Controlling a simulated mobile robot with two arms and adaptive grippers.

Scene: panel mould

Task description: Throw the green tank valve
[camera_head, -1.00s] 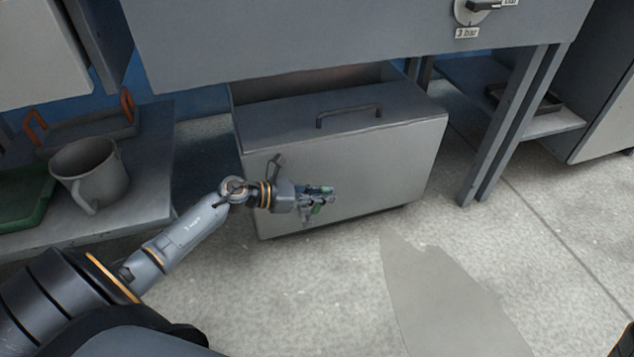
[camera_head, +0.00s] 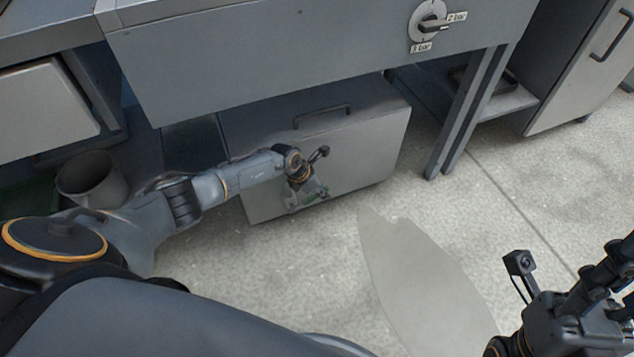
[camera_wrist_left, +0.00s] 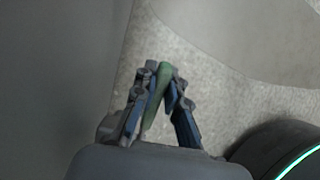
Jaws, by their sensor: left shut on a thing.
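My left gripper (camera_head: 312,197) is shut on a small green piece, in front of the grey metal box under the bench. In the left wrist view the green piece (camera_wrist_left: 160,90) stands slanted between the two fingers of the left gripper (camera_wrist_left: 163,85), with only floor behind it. I cannot tell whether this piece is the green tank valve; no other green valve shows. Part of my right arm is at the lower right of the head view, dark and cut off by the edge; its fingers are not clear.
The grey box (camera_head: 362,150) with a bar handle (camera_head: 322,117) stands under the bench (camera_head: 270,60). A round dial (camera_head: 430,20) with bar labels is on the bench front. The floor (camera_head: 300,270) in front is clear.

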